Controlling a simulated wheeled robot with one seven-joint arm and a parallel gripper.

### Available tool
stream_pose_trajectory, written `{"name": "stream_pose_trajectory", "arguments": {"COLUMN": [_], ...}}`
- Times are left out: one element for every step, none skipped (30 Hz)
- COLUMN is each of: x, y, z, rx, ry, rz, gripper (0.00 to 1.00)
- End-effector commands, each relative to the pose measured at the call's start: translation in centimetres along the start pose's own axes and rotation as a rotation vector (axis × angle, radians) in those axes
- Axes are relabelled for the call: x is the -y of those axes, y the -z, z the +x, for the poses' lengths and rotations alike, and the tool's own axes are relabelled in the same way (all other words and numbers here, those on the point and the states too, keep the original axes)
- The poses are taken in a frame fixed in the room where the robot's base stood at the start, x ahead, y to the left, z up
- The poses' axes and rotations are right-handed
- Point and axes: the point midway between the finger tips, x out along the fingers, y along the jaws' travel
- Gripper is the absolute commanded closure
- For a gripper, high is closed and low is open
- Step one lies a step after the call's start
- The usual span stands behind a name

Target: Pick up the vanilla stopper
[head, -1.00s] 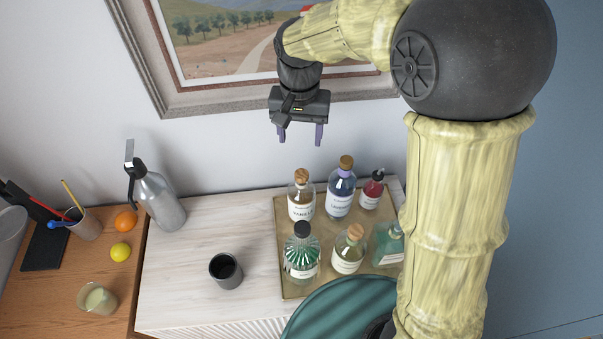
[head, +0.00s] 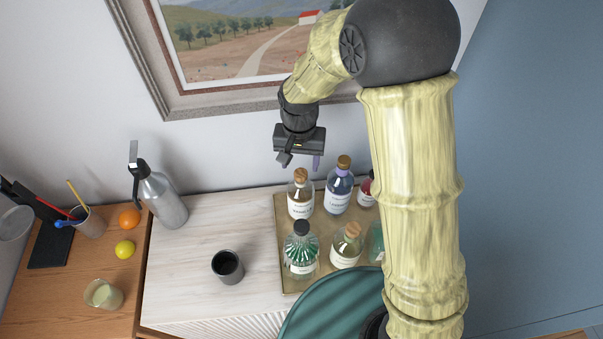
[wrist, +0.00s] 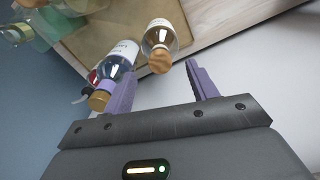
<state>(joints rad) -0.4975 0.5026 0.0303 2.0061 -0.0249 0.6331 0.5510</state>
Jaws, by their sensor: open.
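The vanilla stopper (head: 300,175) is a round cork in the neck of the clear vanilla bottle (head: 300,204), upright at the tray's back left. My gripper (head: 300,163) is open and empty, with its purple fingers pointing down just above the stopper in the head view. In the wrist view the stopper (wrist: 159,62) shows between the two fingertips (wrist: 161,72), touching neither as far as I can see. The exact height gap is hard to tell.
The lavender bottle (head: 338,198) with its own cork stands close beside the vanilla bottle. A green ribbed bottle (head: 301,262) and another corked bottle (head: 346,250) stand in front on the tray (head: 286,283). A dark cup (head: 227,267) stands left. The wall is close behind.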

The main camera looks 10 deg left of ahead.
Motion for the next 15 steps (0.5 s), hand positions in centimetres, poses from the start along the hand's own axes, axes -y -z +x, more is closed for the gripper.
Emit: {"name": "stream_pose_trajectory", "arguments": {"x": [0.0, -0.1, -0.1, -0.1, -0.1, -0.2, -0.2, -0.2, -0.2, -0.2, -0.2, -0.2, -0.2, -0.2, -0.2], "y": [0.0, 0.1, 0.1, 0.2, 0.2, 0.3, 0.4, 0.4, 0.4, 0.4, 0.4, 0.4, 0.4, 0.4, 0.4], "z": [0.2, 0.4, 0.8, 1.1, 1.4, 1.9, 2.2, 2.6, 3.2, 3.5, 3.9, 4.2, 4.4, 4.6, 4.7], "rx": [0.003, 0.004, 0.004, 0.004, 0.005, 0.005, 0.005, 0.005, 0.005, 0.004, 0.005, 0.003, 0.003, 0.003, 0.002], "ry": [-0.002, -0.002, -0.002, -0.002, -0.003, -0.003, -0.003, -0.003, -0.003, -0.002, -0.003, -0.001, -0.001, -0.001, -0.001], "rz": [-0.001, -0.001, -0.001, -0.001, -0.001, -0.001, -0.001, -0.001, -0.001, -0.001, -0.001, -0.001, -0.001, -0.001, -0.001], "gripper": [0.42, 0.42, 0.42, 0.42, 0.42, 0.42, 0.42, 0.42, 0.42, 0.42, 0.42, 0.42, 0.42, 0.42, 0.42]}}
